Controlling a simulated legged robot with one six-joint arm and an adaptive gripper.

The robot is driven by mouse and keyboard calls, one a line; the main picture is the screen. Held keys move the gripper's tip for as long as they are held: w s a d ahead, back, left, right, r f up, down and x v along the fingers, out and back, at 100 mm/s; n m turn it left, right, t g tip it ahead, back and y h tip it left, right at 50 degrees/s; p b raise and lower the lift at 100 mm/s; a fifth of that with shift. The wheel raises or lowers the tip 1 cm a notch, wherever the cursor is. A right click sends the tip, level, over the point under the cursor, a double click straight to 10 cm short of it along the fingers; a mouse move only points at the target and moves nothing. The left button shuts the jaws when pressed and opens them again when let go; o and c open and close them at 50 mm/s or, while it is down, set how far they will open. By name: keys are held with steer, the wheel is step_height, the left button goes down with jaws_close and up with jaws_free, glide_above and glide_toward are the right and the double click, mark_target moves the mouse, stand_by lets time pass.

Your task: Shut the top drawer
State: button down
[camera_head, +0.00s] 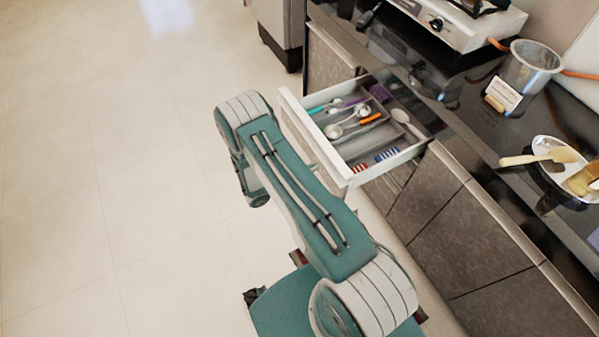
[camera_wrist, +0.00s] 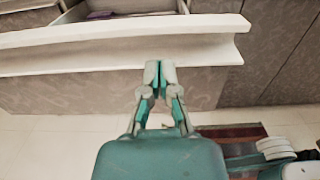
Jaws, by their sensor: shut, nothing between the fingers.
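The top drawer (camera_head: 318,146) is pulled open from the counter in the head view, with its white front facing my arm. Inside it are a grey divided tray and several utensils. In the wrist view the white drawer front (camera_wrist: 110,48) runs across the upper part. My gripper (camera_wrist: 160,72) is shut and empty, its fingertips at the lower edge of the drawer front in the picture; I cannot tell whether they touch it.
The dark counter (camera_head: 470,130) above the drawer holds a stove (camera_head: 460,22), a metal pot (camera_head: 530,66) and a white plate (camera_head: 548,146) with wooden utensils. Closed grey cabinet fronts (camera_head: 470,240) lie below. The tiled floor (camera_head: 90,150) at left is clear.

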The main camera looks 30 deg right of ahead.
mark_target(329, 162)
steer(key=d, duration=0.6)
steer(key=shift+w+d, duration=0.1)
steer(key=shift+w, duration=0.05)
